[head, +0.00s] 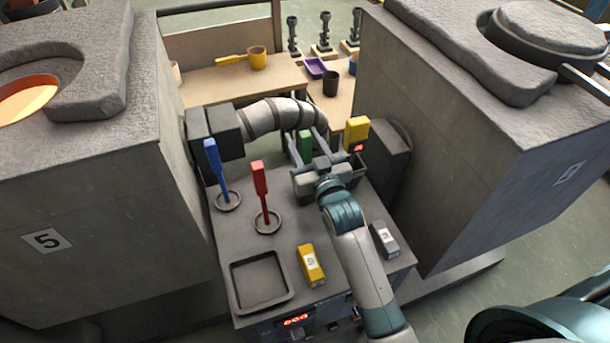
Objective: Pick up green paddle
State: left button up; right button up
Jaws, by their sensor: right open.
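The green paddle (305,146) shows only in part, toward the back of the grey machine top (236,250). Its upper green part is upright. My right gripper (303,134) reaches over the machine top from the front. Its two fingers are apart, one on each side of the green part in the picture. I cannot tell whether either finger touches it. The gripper body hides the paddle's lower end. My left gripper is not in view.
A blue paddle (211,160) and a red paddle (260,180) stand upright in round holders to the left. Yellow blocks (356,131) (311,265) and a grey block (384,239) are on the top. A curved grey duct (262,118) runs behind. Large furnaces (60,190) (480,140) flank it.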

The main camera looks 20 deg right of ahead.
jog(key=shift+w+a+p, duration=0.1)
jog(key=shift+w+p, duration=0.25)
jog(key=shift+w, duration=1)
grip_shut()
